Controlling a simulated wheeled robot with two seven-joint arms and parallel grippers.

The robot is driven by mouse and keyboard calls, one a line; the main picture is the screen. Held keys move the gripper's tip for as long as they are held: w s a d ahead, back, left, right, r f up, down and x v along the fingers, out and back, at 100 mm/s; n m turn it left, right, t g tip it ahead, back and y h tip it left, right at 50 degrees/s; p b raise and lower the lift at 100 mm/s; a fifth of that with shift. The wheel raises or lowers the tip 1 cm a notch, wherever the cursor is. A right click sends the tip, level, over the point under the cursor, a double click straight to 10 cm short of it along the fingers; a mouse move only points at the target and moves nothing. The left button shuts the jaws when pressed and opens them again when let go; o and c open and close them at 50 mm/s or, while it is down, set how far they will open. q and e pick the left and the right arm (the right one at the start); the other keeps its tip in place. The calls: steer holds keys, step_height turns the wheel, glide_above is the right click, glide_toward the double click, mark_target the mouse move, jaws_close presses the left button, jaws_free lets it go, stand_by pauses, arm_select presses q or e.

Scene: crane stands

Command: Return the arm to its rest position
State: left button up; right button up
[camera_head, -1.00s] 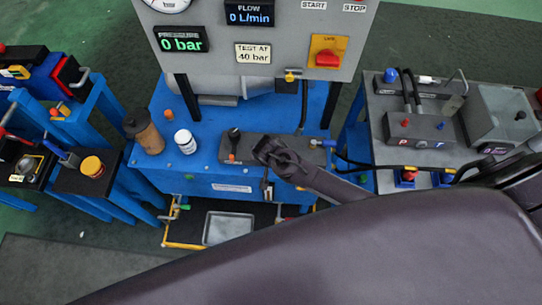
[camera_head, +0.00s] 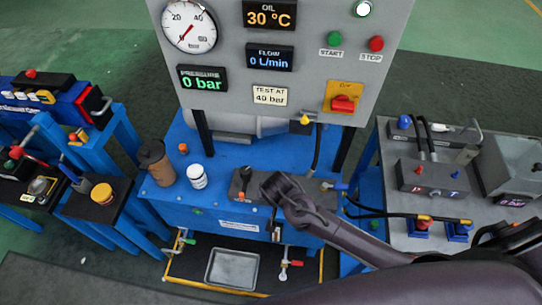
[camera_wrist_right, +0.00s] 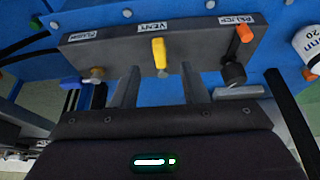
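My right arm (camera_head: 350,237) comes in from the right in the head view and reaches to the front of the blue bench (camera_head: 222,207). My right gripper (camera_wrist_right: 159,88) shows two fingers apart with nothing between them in the wrist view. Beyond the fingers is a grey valve block (camera_wrist_right: 120,55) with a yellow vent lever (camera_wrist_right: 160,53) hanging down. An orange-tipped lever (camera_wrist_right: 244,34) is right of it. I cannot tell whether a finger touches the block. In the head view, the wrist hides the fingertips and part of the block (camera_head: 256,182). My left gripper is not in view.
A control panel (camera_head: 290,90) rises behind; its pressure display (camera_head: 203,78) reads 0 bar. A brown filter (camera_head: 156,162) and a white jar (camera_head: 197,176) stand left of the block. A grey tray (camera_head: 232,268) sits below. Hoses run at the right.

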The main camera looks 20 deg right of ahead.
steer(key=s+d+r+n+y, duration=0.1)
steer(key=s+d+r+n, duration=0.1)
steer(key=s+r+n, duration=0.4)
steer(key=s+d+r+n+y, duration=0.1)
steer(key=s+d+r, duration=0.1)
steer(key=s+r, duration=0.65)
step_height(320, 180, down, 30)
steer(key=g+b, duration=0.2)
steer(key=s+d+f+g, duration=0.1)
steer(key=s+d+f, duration=0.2)
steer(key=s+f, duration=1.7)
steer(key=shift+d+n+b, duration=0.2)
steer(key=shift+n+b, duration=0.2)
